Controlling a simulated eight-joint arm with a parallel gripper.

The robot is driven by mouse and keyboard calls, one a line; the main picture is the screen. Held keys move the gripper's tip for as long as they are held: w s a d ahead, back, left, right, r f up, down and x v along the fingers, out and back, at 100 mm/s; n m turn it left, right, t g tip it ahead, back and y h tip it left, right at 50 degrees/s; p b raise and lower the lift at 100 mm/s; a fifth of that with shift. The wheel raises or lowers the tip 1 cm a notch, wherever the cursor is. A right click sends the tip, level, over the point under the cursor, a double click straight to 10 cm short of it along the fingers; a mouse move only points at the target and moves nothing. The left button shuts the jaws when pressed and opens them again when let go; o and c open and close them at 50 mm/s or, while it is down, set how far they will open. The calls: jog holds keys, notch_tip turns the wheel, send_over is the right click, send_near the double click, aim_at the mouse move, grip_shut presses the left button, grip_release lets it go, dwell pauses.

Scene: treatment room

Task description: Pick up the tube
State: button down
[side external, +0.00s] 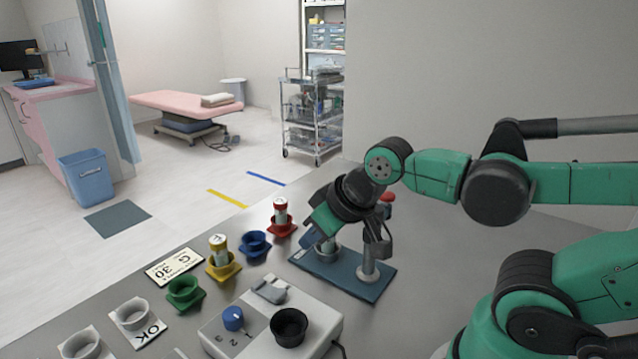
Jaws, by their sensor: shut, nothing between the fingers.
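One tube with a red cap and pale label (281,211) stands upright in a red holder (283,228). Another tube with a yellow cap (218,248) stands upright in a yellow holder (222,268). My gripper (318,232) is tilted down over a blue plate (345,282), to the right of both tubes and apart from them. It is shut with nothing held. A pale cup-like holder (327,252) on the plate is just below it. My gripper partly hides this holder, and I cannot tell whether a tube stands in it.
A grey post (370,268) stands on the plate close to my gripper. Empty-looking blue (255,243) and green (184,292) holders stand left. A device with a blue knob (233,318) and black well (289,327) is in front. White cups (132,313) stand at lower left.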

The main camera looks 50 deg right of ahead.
dwell(0.4)
jog(key=shift+c, duration=1.6)
grip_release()
jog(key=w+d+f+n+g+h, duration=0.2)
jog(key=d+n+g+h, duration=0.1)
jog(key=n, duration=0.2)
jog(key=w+d+f+n+g+h, duration=0.2)
jog(key=d+n+h, duration=0.1)
jog(key=n+h, duration=0.1)
jog(key=w+d+f+n+g+h, duration=0.2)
jog(key=w+d+n+g+h, duration=0.1)
jog(key=n+h, duration=0.1)
jog(key=shift+n+g, duration=0.3)
jog(key=shift+n, duration=0.6)
jog(key=shift+s+d+f+n+g+h, duration=0.2)
jog(key=shift+f+n+g+h, duration=0.3)
jog(key=shift+f, duration=0.15)
jog(key=shift+x, duration=2.7)
